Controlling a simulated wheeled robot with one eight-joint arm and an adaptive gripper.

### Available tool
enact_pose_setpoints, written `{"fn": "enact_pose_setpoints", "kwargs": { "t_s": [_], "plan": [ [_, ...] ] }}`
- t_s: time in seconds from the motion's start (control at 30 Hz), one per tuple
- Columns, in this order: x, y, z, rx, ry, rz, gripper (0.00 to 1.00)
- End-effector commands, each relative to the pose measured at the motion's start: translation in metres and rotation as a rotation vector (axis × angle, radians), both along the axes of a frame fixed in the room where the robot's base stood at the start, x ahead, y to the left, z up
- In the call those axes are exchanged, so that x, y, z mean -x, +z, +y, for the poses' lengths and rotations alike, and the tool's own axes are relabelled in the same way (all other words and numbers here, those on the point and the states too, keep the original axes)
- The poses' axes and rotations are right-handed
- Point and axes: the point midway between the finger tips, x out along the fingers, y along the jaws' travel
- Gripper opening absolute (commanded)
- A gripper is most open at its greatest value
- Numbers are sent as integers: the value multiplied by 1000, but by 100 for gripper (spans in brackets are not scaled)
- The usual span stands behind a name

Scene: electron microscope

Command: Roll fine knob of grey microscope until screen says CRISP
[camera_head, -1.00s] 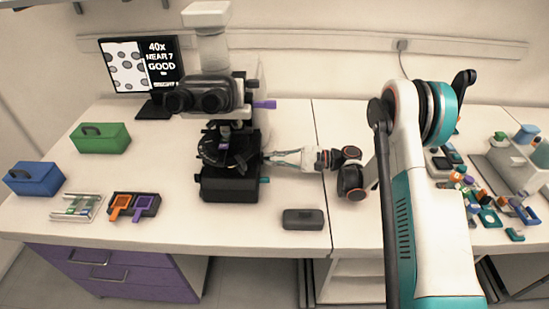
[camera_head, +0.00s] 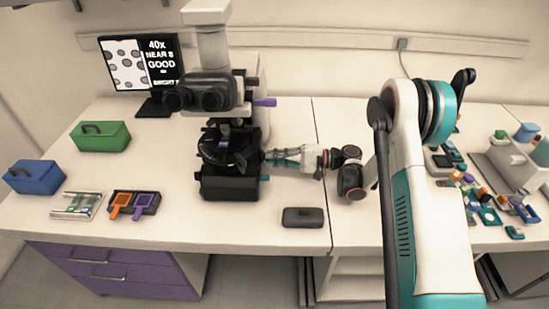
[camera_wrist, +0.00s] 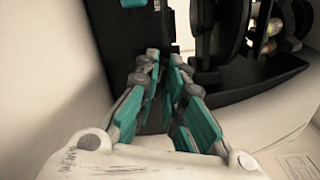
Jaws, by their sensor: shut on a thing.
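The dark grey microscope (camera_head: 228,182) stands on the bench, with a white camera head on top and twin eyepieces. My gripper (camera_head: 268,157) reaches in from the right to the side of its base. In the wrist view the teal-padded fingers (camera_wrist: 163,66) come together at the dark microscope body (camera_wrist: 108,35). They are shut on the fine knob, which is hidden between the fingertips. The screen (camera_head: 140,65) behind the microscope reads 40x, NEAR 8, GOOD, with a smaller line below that I cannot fully read. Its left half shows grey blobs on white.
A green box (camera_head: 100,137) and a blue box (camera_head: 35,177) stand at the left. A slide rack (camera_head: 78,205) and a holder with orange and purple tools (camera_head: 135,204) lie nearby. A dark grey case (camera_head: 303,217) lies in front of my arm. Small coloured parts crowd the right.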

Motion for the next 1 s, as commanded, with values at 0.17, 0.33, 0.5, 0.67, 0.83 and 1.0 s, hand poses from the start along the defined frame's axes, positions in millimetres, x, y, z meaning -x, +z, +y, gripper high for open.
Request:
{"fn": "enact_pose_setpoints", "kwargs": {
  "t_s": [0.17, 0.33, 0.5, 0.67, 0.83, 1.0],
  "plan": [
    [0, -1, 0, 2, 2, 1, 0],
    [0, -1, 0, 2, 1, 1, 29],
    [0, 0, 0, 1, 0, 1, 29],
    [0, 0, -1, 1, 0, 1, 29],
    [0, 0, -18, 1, -3, 2, 29],
    [1, -1, -52, 0, -4, 2, 29]
  ]
}}
